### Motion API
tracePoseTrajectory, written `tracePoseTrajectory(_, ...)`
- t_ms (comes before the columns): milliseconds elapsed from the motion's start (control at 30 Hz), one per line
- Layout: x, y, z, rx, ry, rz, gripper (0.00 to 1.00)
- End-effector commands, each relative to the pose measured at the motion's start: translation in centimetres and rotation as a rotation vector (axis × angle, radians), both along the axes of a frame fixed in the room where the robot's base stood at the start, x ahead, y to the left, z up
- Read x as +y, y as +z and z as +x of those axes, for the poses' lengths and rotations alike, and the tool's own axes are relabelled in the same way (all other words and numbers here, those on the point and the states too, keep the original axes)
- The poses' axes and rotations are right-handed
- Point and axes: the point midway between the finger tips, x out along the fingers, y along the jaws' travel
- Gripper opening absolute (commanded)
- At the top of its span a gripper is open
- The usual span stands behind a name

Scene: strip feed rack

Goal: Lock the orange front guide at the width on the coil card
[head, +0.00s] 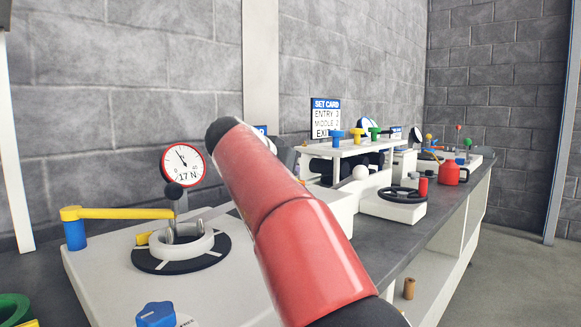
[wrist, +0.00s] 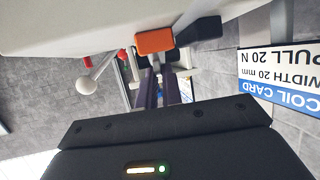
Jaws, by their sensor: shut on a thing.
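The orange front guide (wrist: 155,42) shows in the wrist view as a small orange block at the edge of a pale surface. A black block or lever (wrist: 198,32) sits just right of it. My gripper (wrist: 159,72) has its dark fingers close together at the orange block's near edge and is shut on it; the exact contact is hard to see. The coil card (wrist: 280,85) is at the right of the wrist view, upside down, reading width 20 mm and pull 20 N. In the head view my red arm hides the gripper and guide.
A yellow arm (head: 120,213) stands on a blue post. A set card (head: 325,118), a black handwheel (head: 401,195) and a red can (head: 449,173) are farther along the bench.

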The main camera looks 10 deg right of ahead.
Motion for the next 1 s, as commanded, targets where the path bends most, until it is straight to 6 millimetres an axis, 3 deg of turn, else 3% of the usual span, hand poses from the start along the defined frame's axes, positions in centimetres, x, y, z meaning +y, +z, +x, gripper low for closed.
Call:
tracePoseTrajectory(300, 0.31, -0.10, 0.22, 0.004, -0.096, 0.002, 0.00)
tracePoseTrajectory(767, 0.27, -0.19, 0.21, 0.004, -0.110, 0.003, 0.00)
tracePoseTrajectory(800, 0.27, -0.19, 0.21, 0.004, -0.110, 0.003, 0.08)
tracePoseTrajectory(900, 0.26, -0.19, 0.20, 0.005, -0.110, 0.002, 0.22)
tracePoseTrajectory(1000, 0.24, -0.15, 0.20, 0.004, -0.110, 0.002, 0.29)
